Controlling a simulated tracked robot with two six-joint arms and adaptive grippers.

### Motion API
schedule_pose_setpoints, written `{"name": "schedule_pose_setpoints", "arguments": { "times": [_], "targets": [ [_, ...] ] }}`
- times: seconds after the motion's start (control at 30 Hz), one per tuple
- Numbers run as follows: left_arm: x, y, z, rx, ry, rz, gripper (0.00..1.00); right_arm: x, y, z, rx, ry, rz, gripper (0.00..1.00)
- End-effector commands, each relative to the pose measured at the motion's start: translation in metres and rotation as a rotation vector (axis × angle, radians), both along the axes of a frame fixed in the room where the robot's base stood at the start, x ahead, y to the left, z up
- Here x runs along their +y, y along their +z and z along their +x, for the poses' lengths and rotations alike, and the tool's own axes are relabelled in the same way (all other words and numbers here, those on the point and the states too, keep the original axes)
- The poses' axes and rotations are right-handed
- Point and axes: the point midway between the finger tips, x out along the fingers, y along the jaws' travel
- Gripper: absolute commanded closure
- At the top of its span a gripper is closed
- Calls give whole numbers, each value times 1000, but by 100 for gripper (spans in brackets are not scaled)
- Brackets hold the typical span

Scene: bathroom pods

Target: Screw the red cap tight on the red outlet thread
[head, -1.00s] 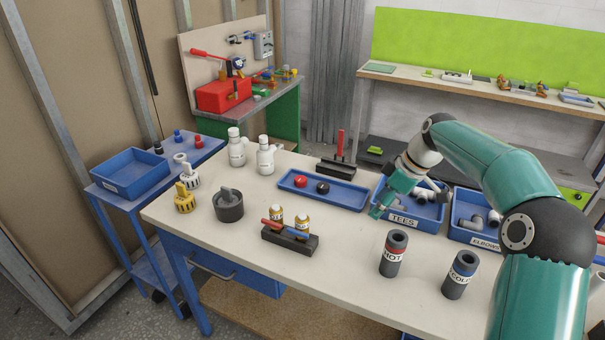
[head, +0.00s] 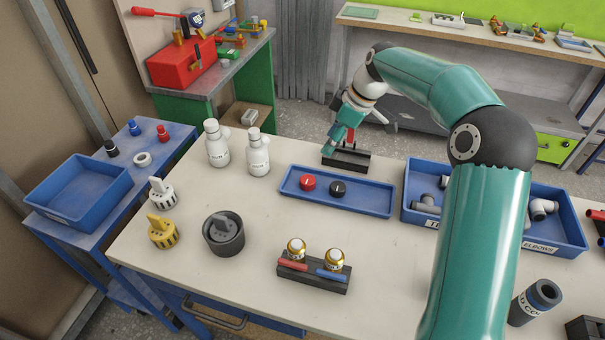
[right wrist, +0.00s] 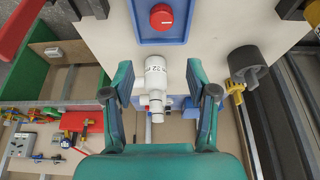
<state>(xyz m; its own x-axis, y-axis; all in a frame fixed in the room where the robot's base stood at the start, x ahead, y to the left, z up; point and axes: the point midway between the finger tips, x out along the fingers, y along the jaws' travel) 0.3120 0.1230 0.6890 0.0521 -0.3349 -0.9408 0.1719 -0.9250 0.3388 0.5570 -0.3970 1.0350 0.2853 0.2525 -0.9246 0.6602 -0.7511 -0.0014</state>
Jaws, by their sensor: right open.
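The red cap (head: 307,183) sits in the shallow blue tray (head: 365,201), left of a black cap (head: 338,188). The red cap also shows near the top of the right wrist view (right wrist: 161,17). My left gripper is not in view.
Two white bottles (head: 258,153) stand left of the tray. A blue bin of grey fittings (head: 567,225) and the COLD pipe (head: 535,300) are at right. The table's middle is fairly clear.

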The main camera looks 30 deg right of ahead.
Motion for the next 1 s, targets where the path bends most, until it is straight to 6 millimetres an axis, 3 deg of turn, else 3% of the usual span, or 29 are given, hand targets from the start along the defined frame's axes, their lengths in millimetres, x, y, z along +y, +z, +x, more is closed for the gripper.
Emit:
{"name": "schedule_pose_setpoints", "arguments": {
  "times": [0.5,0.87,1.0],
  "targets": [
    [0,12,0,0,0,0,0,17,-89,21,4,-15,2,42],
    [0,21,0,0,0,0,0,24,-114,27,6,-15,2,42],
    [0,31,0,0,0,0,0,29,-134,29,7,-16,3,42]
  ]
}}
